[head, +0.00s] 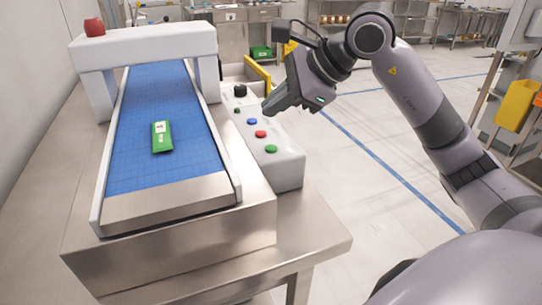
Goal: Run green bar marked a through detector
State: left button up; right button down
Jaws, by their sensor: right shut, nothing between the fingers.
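A green bar (162,137) with a pale label lies on the blue conveyor belt (135,178), in front of the white detector arch (146,45). The letter on its label is too small to read. The control box (285,170) stands along the right side of the belt, with a black knob and blue, red and green buttons on top. My right gripper (268,113) is shut and empty, just above the far part of the control box near the blue button (252,121). I cannot tell whether it touches the box. My left gripper is not in view.
The conveyor stands on a steel table (305,240). A yellow-framed cart is behind the control box. Steel cabinets and shelves line the back. The floor to the right is open.

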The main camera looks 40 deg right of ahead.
jog(key=b, duration=0.3)
send_over(275, 149)
notch_tip(275, 149, down, 5)
jog(key=shift+r, duration=0.2)
jog(key=shift+f, duration=0.3)
dwell(0.6)
dwell(0.8)
jog(key=shift+f+b, duration=0.1)
jog(key=shift+b, duration=0.25)
jog(key=shift+f, duration=0.15)
jog(key=shift+f+b, duration=0.15)
jog(key=shift+b, duration=0.15)
